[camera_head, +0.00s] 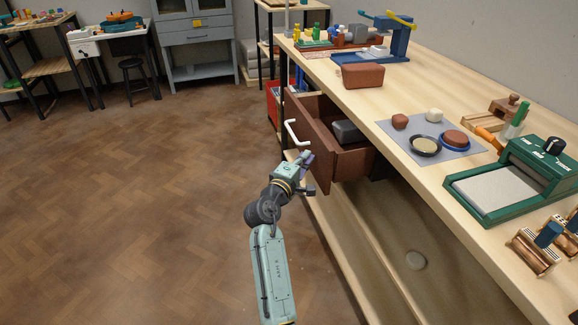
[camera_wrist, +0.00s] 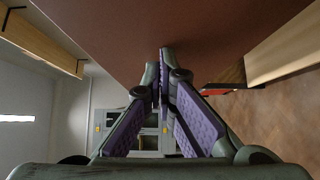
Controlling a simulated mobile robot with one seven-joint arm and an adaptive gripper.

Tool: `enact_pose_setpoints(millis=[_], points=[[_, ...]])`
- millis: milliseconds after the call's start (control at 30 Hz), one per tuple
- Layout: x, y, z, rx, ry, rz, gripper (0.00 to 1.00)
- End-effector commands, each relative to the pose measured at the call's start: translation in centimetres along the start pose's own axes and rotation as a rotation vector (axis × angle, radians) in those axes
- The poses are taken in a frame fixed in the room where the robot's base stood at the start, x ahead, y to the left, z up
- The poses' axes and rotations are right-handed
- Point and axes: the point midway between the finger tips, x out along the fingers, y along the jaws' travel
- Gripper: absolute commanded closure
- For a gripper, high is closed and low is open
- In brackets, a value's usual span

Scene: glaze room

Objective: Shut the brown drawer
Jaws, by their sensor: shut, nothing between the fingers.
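The brown drawer (camera_head: 318,134) stands pulled out from under the long wooden workbench in the head view. It has a white handle (camera_head: 292,132) on its front, and a grey block (camera_head: 347,131) lies inside. My gripper (camera_head: 305,172) is at the near side of the drawer, low beside its front panel. In the wrist view a brown panel (camera_wrist: 190,28), likely part of the drawer, fills the top. The purple-padded fingers (camera_wrist: 166,62) are closed together with nothing between them, close to that panel. I cannot tell whether they touch it.
The workbench top (camera_head: 400,100) carries a brown clay block (camera_head: 361,76), a grey mat (camera_head: 398,130) with dishes, and a green slab roller (camera_head: 520,180). A red bin (camera_head: 272,103) stands behind the drawer. The floor (camera_head: 130,200) to the left is clear.

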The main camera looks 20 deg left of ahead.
Motion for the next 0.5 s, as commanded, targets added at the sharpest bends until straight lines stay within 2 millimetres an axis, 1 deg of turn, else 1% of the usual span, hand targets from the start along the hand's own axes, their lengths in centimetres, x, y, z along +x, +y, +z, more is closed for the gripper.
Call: enact_pose_setpoints(millis=[33, 200, 333, 500], points=[[1.2, 0.2, 1.4, 0.001, -0.010, -0.001, 1.00], [4.3, 0.2, 4.3, 0.001, -0.009, -0.002, 1.00], [6.2, 0.2, 6.2, 0.000, -0.008, -0.001, 1.00], [8.0, 0.1, 7.9, 0.001, -0.005, -0.001, 1.00]])
